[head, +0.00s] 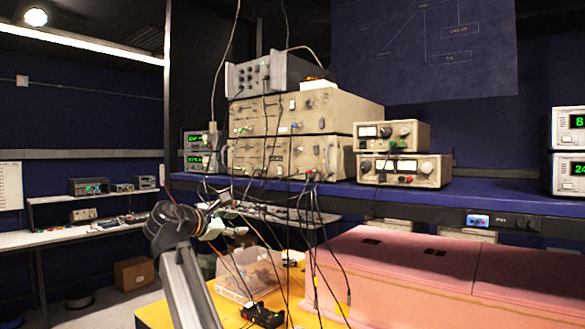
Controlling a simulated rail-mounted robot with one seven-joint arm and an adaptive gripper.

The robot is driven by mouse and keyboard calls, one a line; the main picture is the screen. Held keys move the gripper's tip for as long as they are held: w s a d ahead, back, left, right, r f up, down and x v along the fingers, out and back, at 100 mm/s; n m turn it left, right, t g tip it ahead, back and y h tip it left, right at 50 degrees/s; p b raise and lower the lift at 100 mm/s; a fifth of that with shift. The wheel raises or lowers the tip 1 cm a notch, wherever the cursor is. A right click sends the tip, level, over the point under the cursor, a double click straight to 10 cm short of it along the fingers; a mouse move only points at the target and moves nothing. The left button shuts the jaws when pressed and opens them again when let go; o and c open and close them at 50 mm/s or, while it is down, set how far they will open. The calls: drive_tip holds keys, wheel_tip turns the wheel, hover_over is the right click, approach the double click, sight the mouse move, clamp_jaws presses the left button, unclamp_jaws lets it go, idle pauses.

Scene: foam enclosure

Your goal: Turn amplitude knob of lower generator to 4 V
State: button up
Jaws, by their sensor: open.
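Two small beige instruments with dials and knobs are stacked on the blue shelf right of centre, an upper unit (410,131) and a lower unit (440,160). The lower one may be the lower generator; no label is readable. My gripper (218,213) is small and partly lost among cables, left of and below these units. It is well apart from the knob, open, with nothing seen in it.
Large beige instruments (300,108) stand left of the small stack. Many cables hang before them, near my gripper. White units with green displays (570,172) stand at the right edge. A pink foam box (400,262) and clear bin (240,280) lie below the shelf.

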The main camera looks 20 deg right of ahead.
sight(296, 150)
drive_tip(key=s+d+r+h, duration=0.15)
drive_tip(key=s+r, duration=0.25)
drive_tip(key=r, duration=0.6)
drive_tip(key=s+r+h, duration=0.2)
drive_tip(key=s+r, duration=0.2)
drive_tip(key=r, duration=0.6)
drive_tip(key=shift+g+y, duration=0.25)
drive_tip(key=shift+g, duration=0.15)
drive_tip(key=p+x, duration=0.5)
drive_tip(key=x, duration=1.1)
drive_tip(key=shift+s, duration=0.1)
drive_tip(key=shift+w+d+f+p, duration=0.15)
drive_tip(key=shift+w+d+p, duration=0.15)
drive_tip(key=shift+d+p, duration=0.15)
drive_tip(key=shift+c, duration=0.3)
clamp_jaws()
